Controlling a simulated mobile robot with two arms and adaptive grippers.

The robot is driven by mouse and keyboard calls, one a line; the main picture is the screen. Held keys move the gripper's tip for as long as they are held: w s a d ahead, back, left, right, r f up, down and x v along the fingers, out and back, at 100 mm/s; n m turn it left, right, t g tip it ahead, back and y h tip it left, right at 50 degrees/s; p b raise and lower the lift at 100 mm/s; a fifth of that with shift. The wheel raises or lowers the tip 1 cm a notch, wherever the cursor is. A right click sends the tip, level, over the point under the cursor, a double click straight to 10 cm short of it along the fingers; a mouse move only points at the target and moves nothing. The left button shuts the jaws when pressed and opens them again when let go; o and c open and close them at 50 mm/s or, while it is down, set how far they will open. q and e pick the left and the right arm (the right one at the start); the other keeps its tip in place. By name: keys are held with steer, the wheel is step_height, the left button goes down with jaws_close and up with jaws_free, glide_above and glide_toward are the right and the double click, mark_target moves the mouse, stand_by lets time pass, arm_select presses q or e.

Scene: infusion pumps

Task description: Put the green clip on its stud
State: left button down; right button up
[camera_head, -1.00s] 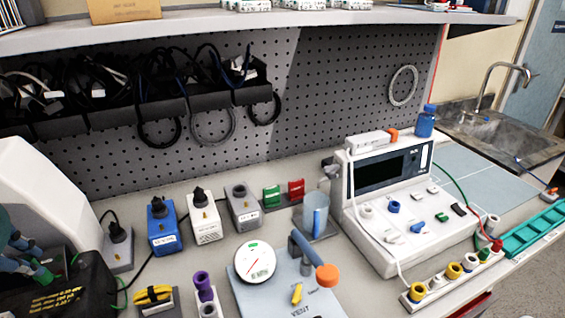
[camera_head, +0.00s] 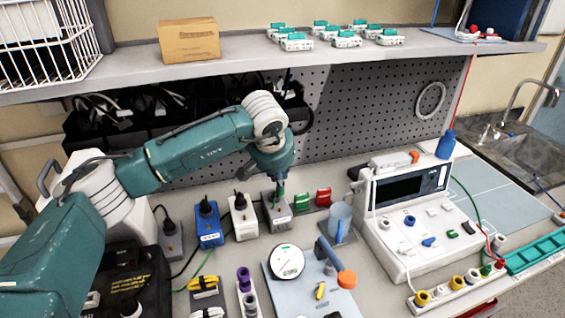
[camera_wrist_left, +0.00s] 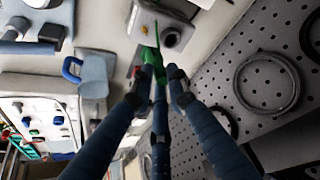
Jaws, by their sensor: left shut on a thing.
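My left gripper (camera_head: 278,200) is shut on the green clip (camera_wrist_left: 152,58), which shows between the fingertips in the left wrist view. A thin green lead runs up from the clip across the face of a grey box. In the head view the gripper is over the grey box (camera_head: 275,222), the rightmost of the row. The box also shows in the wrist view (camera_wrist_left: 185,22), with a dark round socket or plug and a small brass-coloured stud (camera_wrist_left: 144,30). The clip is close to the stud; I cannot tell whether they touch. My right gripper is not in view.
A white box (camera_head: 244,220) and a blue box (camera_head: 208,226) stand to the left. The pegboard (camera_head: 370,115) rises behind, under the shelf (camera_head: 220,63).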

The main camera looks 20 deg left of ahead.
mark_target(279, 192)
arm_select(q)
steer(key=shift+a+f+b, duration=0.1)
steer(key=shift+f+b, duration=0.25)
steer(key=shift+f, duration=0.25)
step_height(279, 192, down, 4)
steer(key=shift+r+b, duration=0.1)
steer(key=shift+b, duration=0.9)
steer(key=shift+w+r, duration=0.1)
steer(key=shift+r, duration=0.15)
steer(key=shift+f, duration=0.1)
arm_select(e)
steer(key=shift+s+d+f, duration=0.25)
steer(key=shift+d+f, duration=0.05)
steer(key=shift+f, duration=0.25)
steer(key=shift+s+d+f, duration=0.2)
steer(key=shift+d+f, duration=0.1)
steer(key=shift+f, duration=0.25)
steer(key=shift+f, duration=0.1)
arm_select(q)
steer(key=shift+f, duration=0.1)
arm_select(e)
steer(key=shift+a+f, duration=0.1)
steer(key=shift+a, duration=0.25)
arm_select(q)
steer(key=shift+f+b, duration=0.2)
steer(key=shift+b, duration=0.1)
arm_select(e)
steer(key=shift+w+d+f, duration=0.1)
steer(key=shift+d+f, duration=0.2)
